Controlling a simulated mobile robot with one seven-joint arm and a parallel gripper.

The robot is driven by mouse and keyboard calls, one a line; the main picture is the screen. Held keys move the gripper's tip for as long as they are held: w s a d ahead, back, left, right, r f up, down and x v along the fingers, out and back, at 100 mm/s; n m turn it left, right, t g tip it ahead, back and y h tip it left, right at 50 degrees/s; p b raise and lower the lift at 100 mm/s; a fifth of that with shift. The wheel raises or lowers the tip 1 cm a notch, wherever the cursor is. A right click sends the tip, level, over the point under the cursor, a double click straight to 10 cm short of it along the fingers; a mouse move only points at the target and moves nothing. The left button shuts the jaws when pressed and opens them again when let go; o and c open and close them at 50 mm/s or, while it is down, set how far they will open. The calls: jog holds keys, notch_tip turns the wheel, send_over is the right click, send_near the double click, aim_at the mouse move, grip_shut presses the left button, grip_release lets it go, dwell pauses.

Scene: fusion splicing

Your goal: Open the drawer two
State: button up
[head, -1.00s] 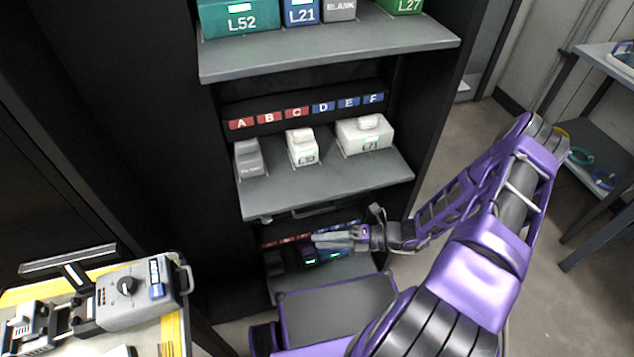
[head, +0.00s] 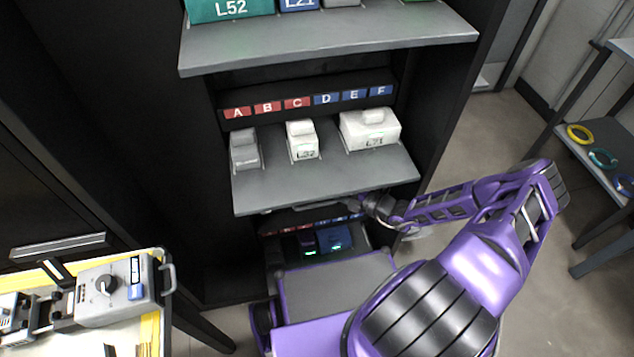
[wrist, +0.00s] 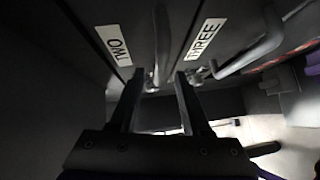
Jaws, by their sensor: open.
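In the wrist view, the drawer front labelled TWO (wrist: 108,50) is at the left, next to a front labelled THREE (wrist: 190,60). The two fronts look about level with each other. Drawer two's bar handle (wrist: 161,45) runs between my open fingertips. My gripper (wrist: 160,72) has one finger on each side of that bar, and I cannot tell whether either touches it. In the head view, my gripper (head: 366,203) is under the front edge of the middle shelf, at its right, with its fingers mostly hidden. The drawer labels do not show there.
The middle shelf (head: 290,195) bears several pale boxes. Dark boxes with green lights (head: 335,240) sit in the compartment below. Drawer three's handle (wrist: 255,45) is close to my right finger. A bench with a grey device (head: 110,295) stands at the left.

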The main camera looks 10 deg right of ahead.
jog(key=shift+x, duration=2.2)
jog(key=shift+c, duration=0.3)
grip_shut()
